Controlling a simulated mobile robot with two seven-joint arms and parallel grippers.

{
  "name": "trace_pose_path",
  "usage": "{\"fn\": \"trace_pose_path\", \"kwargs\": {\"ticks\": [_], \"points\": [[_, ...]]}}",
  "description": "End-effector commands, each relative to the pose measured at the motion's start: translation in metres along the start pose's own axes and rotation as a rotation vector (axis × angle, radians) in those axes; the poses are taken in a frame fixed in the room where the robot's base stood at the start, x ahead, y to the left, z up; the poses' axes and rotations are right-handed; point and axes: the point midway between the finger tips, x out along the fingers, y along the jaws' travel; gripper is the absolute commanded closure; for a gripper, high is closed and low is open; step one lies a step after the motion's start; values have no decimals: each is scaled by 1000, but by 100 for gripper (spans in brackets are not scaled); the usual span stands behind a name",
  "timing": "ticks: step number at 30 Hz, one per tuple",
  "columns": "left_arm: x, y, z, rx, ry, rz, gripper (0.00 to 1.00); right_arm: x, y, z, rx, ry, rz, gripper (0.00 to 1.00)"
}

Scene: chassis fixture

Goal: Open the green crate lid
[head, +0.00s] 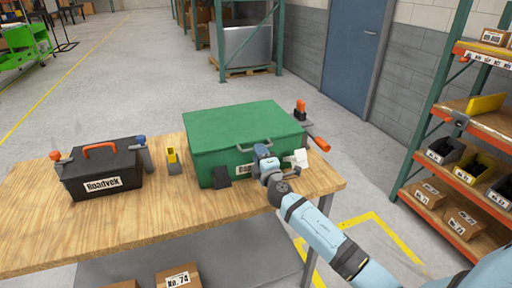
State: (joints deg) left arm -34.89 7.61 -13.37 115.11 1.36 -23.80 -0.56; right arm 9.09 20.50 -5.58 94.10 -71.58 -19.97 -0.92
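The green crate (215,166) stands on the wooden table with its flat lid (240,120) down. A grey handle (243,149) shows at the top of its front side. My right gripper (261,153) is in front of the crate, close to this handle, and hides part of it and of the front label. I cannot tell whether its fingers touch the handle or how far apart they are. My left gripper is out of view.
A black toolbox (92,175) with an orange handle stands on the table's left part. A yellow-and-grey tool (173,160) stands between it and the crate. An orange-handled tool (316,142) is at the crate's right. The table's front left is clear.

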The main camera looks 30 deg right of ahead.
Motion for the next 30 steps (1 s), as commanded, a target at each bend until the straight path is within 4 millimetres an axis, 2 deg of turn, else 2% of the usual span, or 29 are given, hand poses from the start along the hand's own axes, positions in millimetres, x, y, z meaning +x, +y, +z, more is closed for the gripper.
{"fn": "trace_pose_path", "kwargs": {"ticks": [3,6,17,22,30], "points": [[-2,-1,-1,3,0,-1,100,18,1,0,-1,0,1,63],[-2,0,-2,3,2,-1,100,26,0,0,0,1,0,63],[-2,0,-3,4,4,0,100,30,0,0,0,1,-1,63],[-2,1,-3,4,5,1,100,30,0,0,0,1,-1,99],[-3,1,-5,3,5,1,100,31,2,0,0,1,0,100]]}}
